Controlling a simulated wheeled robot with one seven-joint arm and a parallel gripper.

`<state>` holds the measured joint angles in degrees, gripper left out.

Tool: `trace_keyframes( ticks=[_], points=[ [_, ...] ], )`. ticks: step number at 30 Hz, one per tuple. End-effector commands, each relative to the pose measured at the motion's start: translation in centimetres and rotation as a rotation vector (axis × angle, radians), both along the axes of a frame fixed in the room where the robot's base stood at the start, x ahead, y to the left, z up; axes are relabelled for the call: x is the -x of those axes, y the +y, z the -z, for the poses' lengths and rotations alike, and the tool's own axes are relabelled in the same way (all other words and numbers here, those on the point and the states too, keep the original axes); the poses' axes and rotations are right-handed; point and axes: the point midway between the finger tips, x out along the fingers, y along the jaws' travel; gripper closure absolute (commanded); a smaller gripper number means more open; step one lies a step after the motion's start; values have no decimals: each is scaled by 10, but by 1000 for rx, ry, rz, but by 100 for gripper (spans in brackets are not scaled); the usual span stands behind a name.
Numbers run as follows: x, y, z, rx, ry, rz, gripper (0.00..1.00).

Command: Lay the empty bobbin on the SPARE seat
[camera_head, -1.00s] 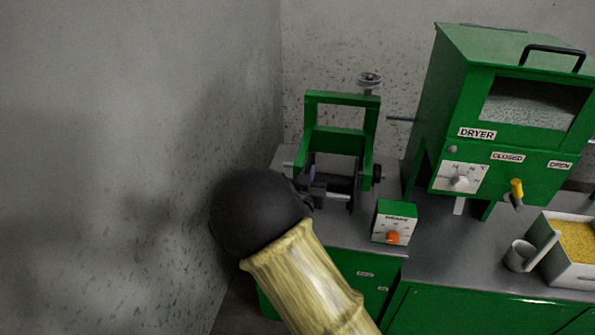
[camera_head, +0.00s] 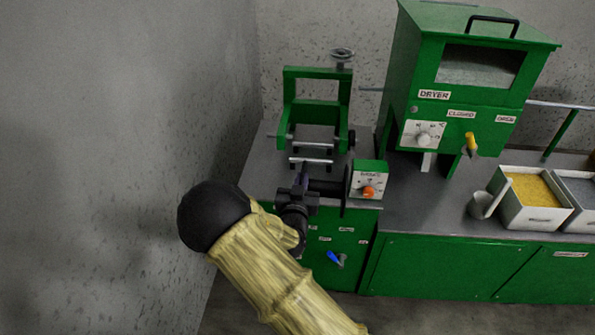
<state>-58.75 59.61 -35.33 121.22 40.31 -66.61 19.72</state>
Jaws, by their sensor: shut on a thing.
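My gripper (camera_head: 301,190) is shut on the dark empty bobbin (camera_head: 328,187). The bobbin lies roughly sideways, with one thin dark flange (camera_head: 346,192) seen nearly edge-on at its right end. Its left end is partly hidden by my gripper. It is in front of the green stand (camera_head: 317,108), near the front edge of the grey bench top. I cannot tell whether it touches the bench. No label reading SPARE is legible, so I cannot tell which place is that seat.
Metal bars (camera_head: 311,161) cross between the stand and the bobbin. A green control box (camera_head: 368,181) with an orange knob stands close right of the bobbin. Farther right are the dryer (camera_head: 470,85), a grey cup (camera_head: 481,205) and a yellow-filled bin (camera_head: 530,190). A wall rises left.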

Motion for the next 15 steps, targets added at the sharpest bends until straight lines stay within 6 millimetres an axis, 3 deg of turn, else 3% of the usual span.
trace_keyframes(
  ticks=[11, 15],
  points=[
    [9, -59, 34, 12, -2, 31, 100],
    [19, -90, 50, 15, -5, 28, 100]
  ],
)
